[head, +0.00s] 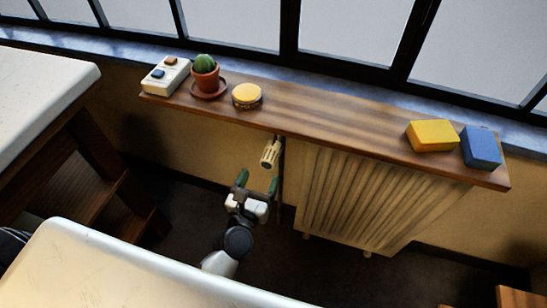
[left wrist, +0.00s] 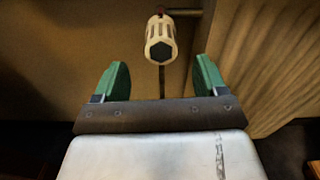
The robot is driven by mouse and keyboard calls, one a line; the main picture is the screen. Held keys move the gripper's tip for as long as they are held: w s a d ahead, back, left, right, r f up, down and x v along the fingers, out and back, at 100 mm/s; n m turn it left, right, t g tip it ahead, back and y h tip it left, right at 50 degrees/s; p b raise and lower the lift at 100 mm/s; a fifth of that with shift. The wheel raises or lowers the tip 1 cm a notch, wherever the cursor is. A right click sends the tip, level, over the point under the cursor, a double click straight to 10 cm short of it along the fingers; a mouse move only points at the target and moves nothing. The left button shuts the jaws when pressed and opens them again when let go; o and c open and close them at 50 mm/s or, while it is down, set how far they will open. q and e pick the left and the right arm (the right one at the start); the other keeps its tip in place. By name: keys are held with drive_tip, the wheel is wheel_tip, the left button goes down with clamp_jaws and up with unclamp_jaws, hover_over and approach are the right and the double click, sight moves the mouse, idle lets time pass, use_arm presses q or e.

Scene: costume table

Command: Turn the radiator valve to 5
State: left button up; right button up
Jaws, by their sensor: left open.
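The radiator valve (head: 270,154) is a cream ribbed knob at the left end of the cream radiator (head: 355,200), below the wooden shelf. In the left wrist view the knob (left wrist: 160,40) shows its dark end face, ahead of and between my fingers. A pipe runs from it to the right. No numbers on it can be read. My left gripper (head: 257,182) is open, with green fingertips, just below and in front of the knob; in the left wrist view the gripper (left wrist: 160,85) is empty and apart from it. My right gripper does not show.
The wooden shelf (head: 330,122) overhangs the valve. On it are a white box with switches (head: 166,76), a potted cactus (head: 205,74), a round yellow tin (head: 247,95), a yellow block (head: 433,135) and a blue block (head: 480,147). A white-topped table (head: 40,85) stands at left.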

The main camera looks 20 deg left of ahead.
sight(271, 154)
use_arm(q)
drive_tip(key=w, duration=0.9)
drive_tip(key=shift+d, duration=0.2)
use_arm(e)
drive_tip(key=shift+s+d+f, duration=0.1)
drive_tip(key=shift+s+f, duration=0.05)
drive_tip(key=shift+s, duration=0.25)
use_arm(q)
drive_tip(key=c, duration=0.9)
drive_tip(key=shift+m, duration=0.3)
